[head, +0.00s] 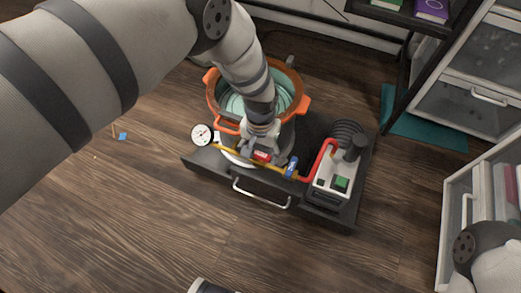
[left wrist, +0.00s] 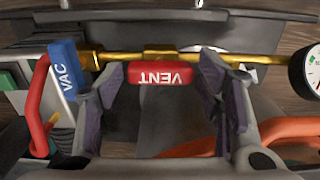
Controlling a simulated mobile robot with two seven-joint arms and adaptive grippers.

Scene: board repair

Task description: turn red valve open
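The red valve handle (head: 262,156), lettered VENT, sits on a thin brass pipe in front of the orange-rimmed pot. In the left wrist view the red handle (left wrist: 160,74) lies along the pipe. My left gripper (head: 262,146) reaches down over it from the pot side. In the left wrist view my left gripper (left wrist: 162,80) is open, one finger beyond each end of the handle, with small gaps visible. Whether any pad touches it is hard to tell. My right gripper is not in view.
A blue VAC handle (left wrist: 64,69) is close beside one finger, on the same pipe (left wrist: 260,60). A round gauge (head: 202,135), red hose (head: 322,157) and pump (head: 335,180) flank the valve. The orange-rimmed pot (head: 302,105) stands behind.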

